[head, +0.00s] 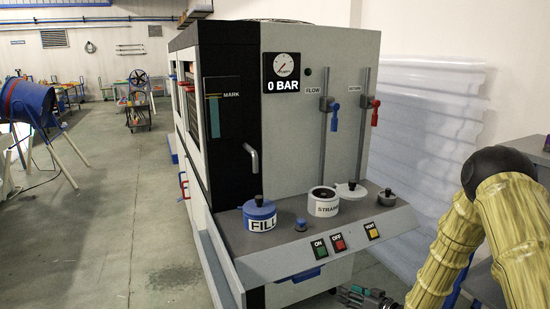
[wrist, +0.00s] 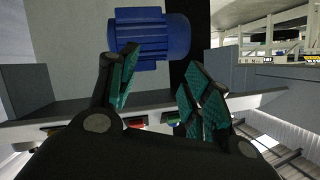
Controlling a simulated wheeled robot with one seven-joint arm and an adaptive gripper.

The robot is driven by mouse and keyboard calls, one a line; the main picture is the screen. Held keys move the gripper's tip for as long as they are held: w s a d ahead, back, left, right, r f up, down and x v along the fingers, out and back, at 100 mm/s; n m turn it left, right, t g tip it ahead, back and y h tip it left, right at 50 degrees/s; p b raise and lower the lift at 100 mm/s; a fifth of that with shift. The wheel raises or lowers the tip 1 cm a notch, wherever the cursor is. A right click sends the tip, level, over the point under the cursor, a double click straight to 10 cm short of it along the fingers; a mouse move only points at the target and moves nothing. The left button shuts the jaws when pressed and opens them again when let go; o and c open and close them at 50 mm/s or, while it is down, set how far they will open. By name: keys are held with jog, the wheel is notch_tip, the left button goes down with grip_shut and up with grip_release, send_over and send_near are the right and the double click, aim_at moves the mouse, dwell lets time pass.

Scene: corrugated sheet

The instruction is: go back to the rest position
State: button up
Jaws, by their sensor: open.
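My gripper (head: 365,297) shows at the bottom edge of the head view, in front of and below the machine's front shelf. My arm in its yellowish sleeve enters from the right. In the wrist view my gripper (wrist: 159,76) is open, its two teal-padded fingers spread with nothing between them. A blue ribbed motor (wrist: 150,38) lies beyond the fingertips; I cannot tell the gap. No marked rest position shows.
The machine's grey shelf (head: 280,262) carries a blue FILL cap (head: 259,216), a strainer pot (head: 323,203), and on, off and vent buttons. Its gauge (head: 283,67) reads 0 BAR. A translucent corrugated sheet (head: 425,130) stands at right.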

jog(key=s+a+f+m+g+h, duration=0.1)
jog(key=s+a+f+g+h, duration=0.1)
jog(key=s+f, duration=0.65)
jog(key=s+a+f+m+g+h, duration=0.1)
jog(key=s+a+f+g+h, duration=0.3)
jog(key=s, duration=0.8)
jog(key=s+d+f+g+h, duration=0.1)
jog(key=s+g, duration=0.1)
jog(key=s, duration=1.2)
jog(key=s+d+f+m+g+h, duration=0.1)
jog(key=s+d+g, duration=0.1)
jog(key=s, duration=1.2)
jog(key=shift+s+d+f+g+p, duration=0.15)
jog(key=shift+s+f+g+p, duration=0.2)
jog(key=shift+g, duration=0.35)
